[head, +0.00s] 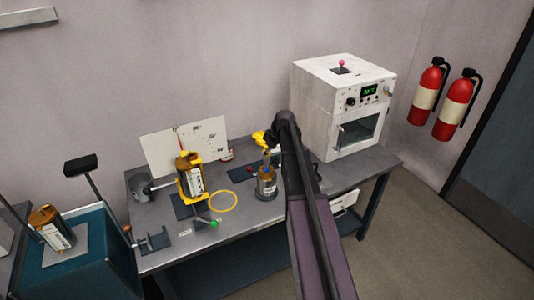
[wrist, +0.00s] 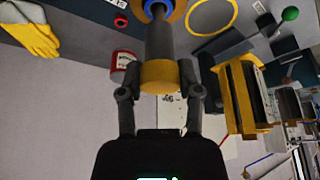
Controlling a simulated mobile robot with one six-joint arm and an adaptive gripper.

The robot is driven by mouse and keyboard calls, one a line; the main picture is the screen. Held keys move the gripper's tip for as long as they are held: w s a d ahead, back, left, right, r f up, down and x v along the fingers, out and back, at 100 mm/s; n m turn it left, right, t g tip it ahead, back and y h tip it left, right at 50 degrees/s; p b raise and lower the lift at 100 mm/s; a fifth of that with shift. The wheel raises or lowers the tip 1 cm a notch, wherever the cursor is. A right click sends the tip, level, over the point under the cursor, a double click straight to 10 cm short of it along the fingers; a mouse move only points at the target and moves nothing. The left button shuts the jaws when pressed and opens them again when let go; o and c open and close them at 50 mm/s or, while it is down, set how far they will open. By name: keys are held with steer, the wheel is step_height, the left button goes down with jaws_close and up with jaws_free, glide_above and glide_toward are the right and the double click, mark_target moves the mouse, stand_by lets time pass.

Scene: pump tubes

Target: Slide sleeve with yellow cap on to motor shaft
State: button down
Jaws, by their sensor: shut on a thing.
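In the wrist view, the grey sleeve (wrist: 160,42) with its yellow cap (wrist: 160,77) is between the fingers of my gripper (wrist: 159,85), which is shut on the capped end. The sleeve's far end lines up with a blue ring (wrist: 148,8) at the top edge. In the head view, my gripper (head: 273,141) is above the motor (head: 266,184), which stands upright on the bench. A bluish-grey part (head: 266,160) shows between them. The shaft is hidden, so I cannot tell how far the sleeve is around it.
A second motor (head: 190,178) in a yellow holder stands left, beside a yellow ring (head: 223,202) and a white board (head: 165,152). A white oven (head: 342,105) stands right. Yellow gloves (wrist: 30,32) lie at the wrist view's left. A grey cup (head: 141,187) is at the bench's left end.

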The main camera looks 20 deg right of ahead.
steer(key=shift+f+b, duration=0.8)
steer(key=shift+f, duration=0.05)
steer(key=shift+c, duration=1)
jaws_free()
steer(key=shift+r, duration=0.25)
step_height(320, 180, up, 8)
steer(key=p, duration=0.8)
steer(key=shift+p, duration=0.3)
steer(key=shift+a, duration=0.1)
stand_by(0.4)
steer(key=s+a+f+m+g+h+b, duration=0.1)
steer(key=s+a+f+m+g+h, duration=0.2)
steer(key=s+a, duration=1.9)
steer(key=s+m, duration=0.4)
steer(key=m, duration=0.1)
steer(key=shift+b, duration=0.4)
